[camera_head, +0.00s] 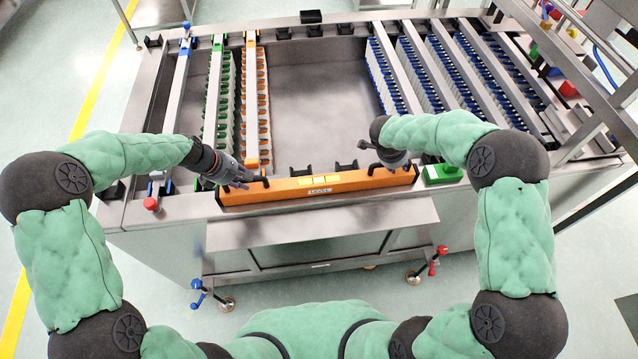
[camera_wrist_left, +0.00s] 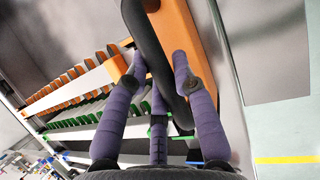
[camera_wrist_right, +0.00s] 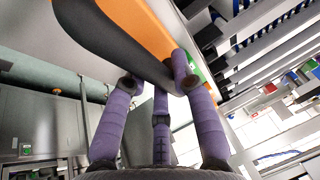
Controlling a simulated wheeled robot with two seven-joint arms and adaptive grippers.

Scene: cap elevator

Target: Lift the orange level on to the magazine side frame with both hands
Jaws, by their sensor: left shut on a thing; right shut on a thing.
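The orange level (camera_head: 350,182) is a long orange bar with yellow labels on its middle and black handles near its ends. It lies along the front edge of the magazine side frame (camera_head: 180,208). My left gripper (camera_head: 246,182) is at its left end, and in the left wrist view the fingers (camera_wrist_left: 163,72) close around a black handle (camera_wrist_left: 155,50). My right gripper (camera_head: 376,158) is at its right end, and in the right wrist view the fingers (camera_wrist_right: 155,84) close around the other black handle (camera_wrist_right: 105,40). Whether the level rests on the frame or hangs just above cannot be told.
Behind the level is an open grey bay (camera_head: 315,105). Rows of green and orange caps stand left of it, blue ones (camera_head: 395,80) right. A green block (camera_head: 442,174) sits beside the level's right end. A grey shelf (camera_head: 320,222) projects in front, below.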

